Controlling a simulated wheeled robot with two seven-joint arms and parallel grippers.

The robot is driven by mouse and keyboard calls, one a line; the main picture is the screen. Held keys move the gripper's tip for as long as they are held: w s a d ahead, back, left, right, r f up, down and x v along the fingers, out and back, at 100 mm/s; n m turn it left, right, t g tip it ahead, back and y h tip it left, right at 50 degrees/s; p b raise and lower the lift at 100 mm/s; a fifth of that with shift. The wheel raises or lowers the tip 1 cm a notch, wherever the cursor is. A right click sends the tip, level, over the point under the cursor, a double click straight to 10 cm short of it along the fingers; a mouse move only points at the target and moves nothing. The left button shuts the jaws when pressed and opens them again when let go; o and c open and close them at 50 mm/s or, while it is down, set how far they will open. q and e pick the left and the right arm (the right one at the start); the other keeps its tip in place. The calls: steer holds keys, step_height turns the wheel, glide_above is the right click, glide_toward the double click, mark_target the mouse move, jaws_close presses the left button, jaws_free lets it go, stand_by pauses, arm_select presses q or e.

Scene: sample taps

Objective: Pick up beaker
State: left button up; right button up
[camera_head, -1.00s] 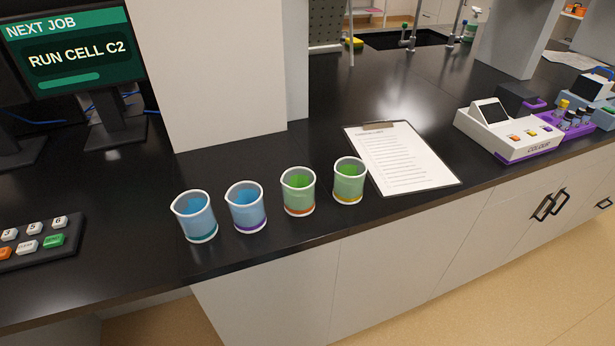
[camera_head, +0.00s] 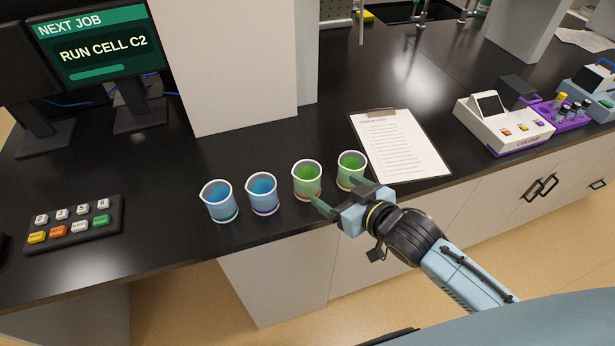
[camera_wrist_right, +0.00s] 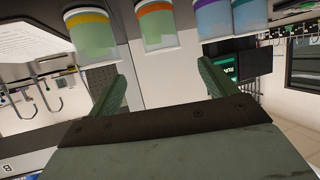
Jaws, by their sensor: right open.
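Four-like beakers aside, I see two blue beakers, one with a teal base band (camera_head: 219,201) and one with a purple band (camera_head: 262,193), and two green beakers, one with an orange band (camera_head: 307,180) and one partly behind my finger (camera_head: 351,168). All stand upright on the black counter. My right gripper (camera_head: 335,193) is open and empty at the counter's front edge, just in front of the green beakers. In the right wrist view, the orange-banded beaker (camera_wrist_right: 156,28) lies beyond the gap between the fingers (camera_wrist_right: 160,88), the yellow-banded one (camera_wrist_right: 90,35) to its left. My left gripper is out of view.
A clipboard (camera_head: 402,150) lies right of the beakers. A keypad (camera_head: 75,225) and a monitor (camera_head: 100,47) are at left. A white pillar (camera_head: 225,65) rises behind the beakers. A white instrument (camera_head: 503,125) stands at right.

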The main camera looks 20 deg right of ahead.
glide_toward(300, 168)
steer(key=shift+w+a+f, duration=0.1)
steer(key=shift+w+f, duration=0.3)
steer(key=shift+w, duration=0.2)
steer(key=shift+x, duration=2.65)
steer(key=shift+a+r, duration=0.1)
steer(key=c, duration=1)
step_height(300, 168, up, 10)
steer(key=shift+f, duration=0.1)
steer(key=shift+c, duration=0.2)
steer(key=s+d+f+m+h+b, duration=0.2)
steer(key=s+d+m+h+b, duration=0.1)
steer(key=s+b, duration=0.5)
steer(key=s+d+h, duration=0.1)
steer(key=s+d, duration=0.1)
steer(key=s, duration=0.1)
steer(key=shift+m+t+b, duration=0.3)
steer(key=shift+t, duration=0.1)
